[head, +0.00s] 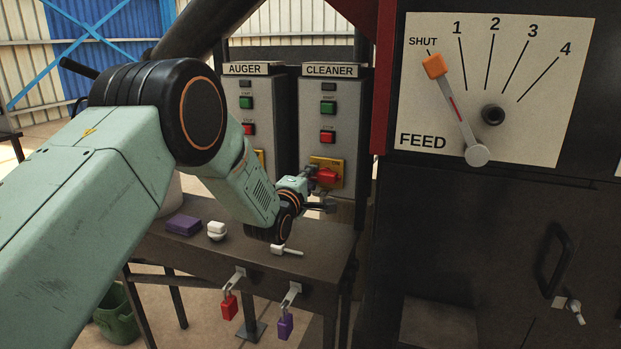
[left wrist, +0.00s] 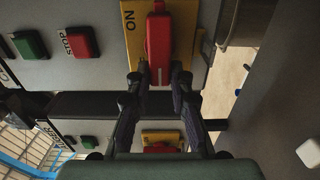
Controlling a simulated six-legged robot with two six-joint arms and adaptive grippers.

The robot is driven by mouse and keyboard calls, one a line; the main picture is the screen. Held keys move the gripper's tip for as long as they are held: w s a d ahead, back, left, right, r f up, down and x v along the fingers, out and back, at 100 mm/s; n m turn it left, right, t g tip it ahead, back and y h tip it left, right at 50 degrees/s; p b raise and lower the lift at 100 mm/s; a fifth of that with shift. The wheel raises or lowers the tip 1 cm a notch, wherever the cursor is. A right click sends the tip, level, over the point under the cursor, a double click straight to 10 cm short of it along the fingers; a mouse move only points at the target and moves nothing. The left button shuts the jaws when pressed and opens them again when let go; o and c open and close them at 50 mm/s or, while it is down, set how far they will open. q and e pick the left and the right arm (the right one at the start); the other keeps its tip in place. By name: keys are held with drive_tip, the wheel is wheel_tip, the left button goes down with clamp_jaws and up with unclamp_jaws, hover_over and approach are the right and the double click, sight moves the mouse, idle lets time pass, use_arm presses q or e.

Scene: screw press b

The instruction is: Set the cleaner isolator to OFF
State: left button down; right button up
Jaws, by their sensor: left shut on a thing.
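The cleaner isolator is a red handle (head: 327,175) on a yellow plate (head: 341,166), low on the grey CLEANER panel (head: 345,105). In the left wrist view the red handle (left wrist: 158,45) lies upright in the picture, across the yellow plate (left wrist: 132,45). The word ON shows on the plate beside it; no OFF mark is visible. My left gripper (left wrist: 162,80) is shut on the handle's near end, one finger on each side. In the head view the left gripper (head: 316,178) partly hides the handle. My right gripper is not in view.
The AUGER panel (head: 242,105) stands left of it, with its own isolator. The dark bench (head: 330,245) below carries a purple block (head: 183,225) and small white items. Red (head: 229,306) and purple (head: 285,326) padlocks hang at its front. The FEED dial (head: 540,90) is right.

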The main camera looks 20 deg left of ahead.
use_arm(q)
drive_tip(key=c, duration=1.2)
unclamp_jaws()
drive_tip(key=shift+s, duration=0.1)
drive_tip(key=s, duration=1.1)
drive_tip(key=shift+s+a, duration=0.2)
drive_tip(key=shift+s, duration=0.2)
